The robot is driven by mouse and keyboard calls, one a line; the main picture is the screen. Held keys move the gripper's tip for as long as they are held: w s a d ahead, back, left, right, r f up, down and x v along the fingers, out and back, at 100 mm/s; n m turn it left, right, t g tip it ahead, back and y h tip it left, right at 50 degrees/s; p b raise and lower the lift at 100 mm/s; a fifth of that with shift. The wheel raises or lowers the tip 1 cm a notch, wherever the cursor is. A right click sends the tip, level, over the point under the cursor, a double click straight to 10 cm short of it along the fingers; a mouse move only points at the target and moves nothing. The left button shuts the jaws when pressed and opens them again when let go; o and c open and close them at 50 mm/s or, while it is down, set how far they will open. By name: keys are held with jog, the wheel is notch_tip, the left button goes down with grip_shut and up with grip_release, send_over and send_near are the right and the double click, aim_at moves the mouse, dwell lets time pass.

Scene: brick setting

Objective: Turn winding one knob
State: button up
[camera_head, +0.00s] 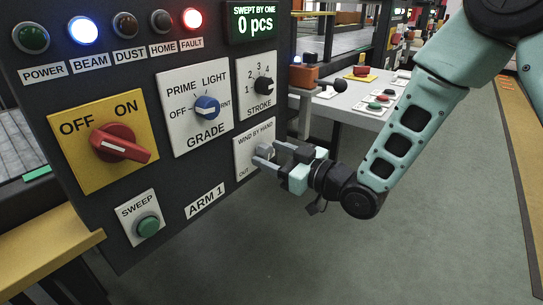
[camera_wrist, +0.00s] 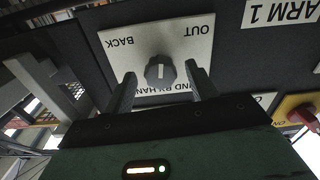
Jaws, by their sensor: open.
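The dark grey winding knob (camera_wrist: 160,71) sits on a white plate (camera_wrist: 206,47) marked WIND BY HAND, BACK and OUT. Its light pointer mark stands about upright in the wrist view, between BACK and OUT. My gripper (camera_wrist: 160,74) is open, with one finger on each side of the knob in that view. I cannot tell whether either finger touches it. In the head view my gripper (camera_head: 263,157) reaches the plate (camera_head: 243,158) from the right, and its fingers largely hide the knob.
The same dark panel carries a red OFF/ON switch (camera_head: 119,143), a blue GRADE knob (camera_head: 206,107), a black STROKE knob (camera_head: 263,85) and a green SWEEP button (camera_head: 147,226). A table (camera_head: 350,101) with other controls stands behind my gripper. The floor at the right is clear.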

jog(key=shift+w+a, duration=0.2)
jog(key=shift+a, duration=0.05)
jog(key=c, duration=1)
jog(key=shift+m, duration=0.3)
jog(key=m+p, duration=0.2)
jog(key=m, duration=0.3)
jog(key=shift+m+p, duration=0.85)
jog(key=shift+m, duration=0.65)
jog(key=shift+f, duration=0.1)
jog(key=shift+s, duration=0.1)
